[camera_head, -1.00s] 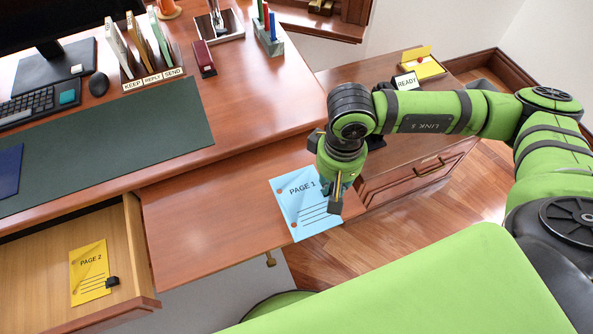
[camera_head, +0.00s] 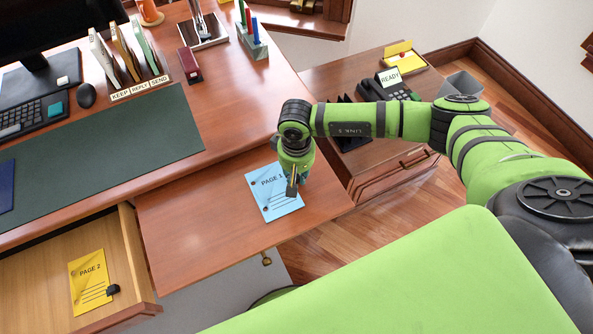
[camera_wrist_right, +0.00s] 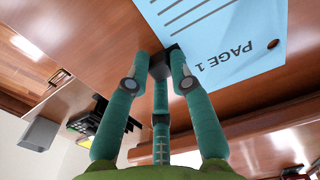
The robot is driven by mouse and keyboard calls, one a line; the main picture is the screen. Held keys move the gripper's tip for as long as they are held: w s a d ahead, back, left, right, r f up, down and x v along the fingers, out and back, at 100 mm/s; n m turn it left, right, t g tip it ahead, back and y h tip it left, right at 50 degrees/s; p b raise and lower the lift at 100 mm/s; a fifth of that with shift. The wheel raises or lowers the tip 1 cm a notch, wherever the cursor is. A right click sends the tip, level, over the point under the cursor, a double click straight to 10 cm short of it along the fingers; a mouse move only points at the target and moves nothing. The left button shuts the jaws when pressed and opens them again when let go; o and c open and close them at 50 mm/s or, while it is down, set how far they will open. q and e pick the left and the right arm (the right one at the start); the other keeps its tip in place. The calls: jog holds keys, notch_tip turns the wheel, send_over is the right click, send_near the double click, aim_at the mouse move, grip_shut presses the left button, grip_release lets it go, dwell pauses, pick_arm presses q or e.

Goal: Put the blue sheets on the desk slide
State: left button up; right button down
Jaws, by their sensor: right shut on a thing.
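The blue sheet (camera_head: 272,192), marked PAGE 1, is over the desk slide (camera_head: 195,225), a reddish-brown wooden board below the desktop, within its right part. I cannot tell whether the sheet rests flat on the wood or hovers just above it. My right gripper (camera_head: 292,188) points down at the sheet's right edge. In the right wrist view, its teal fingers (camera_wrist_right: 163,62) are closed on a small black clip (camera_wrist_right: 161,66) at the edge of the blue sheet (camera_wrist_right: 215,40). Only one blue sheet shows. My left gripper is out of view.
The open drawer (camera_head: 127,245) at lower left holds a yellow sheet (camera_head: 88,275), marked PAGE 2, with a black clip (camera_head: 113,290). A side cabinet (camera_head: 385,150) with a phone (camera_head: 388,84) stands at right. The slide's left part is clear.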

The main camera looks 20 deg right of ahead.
jog(key=shift+f, duration=0.1)
jog(key=c, duration=1.1)
grip_release()
jog(key=shift+r, duration=0.35)
notch_tip(320, 180, up, 12)
jog(key=shift+f+b, duration=0.2)
jog(key=shift+b, duration=1.05)
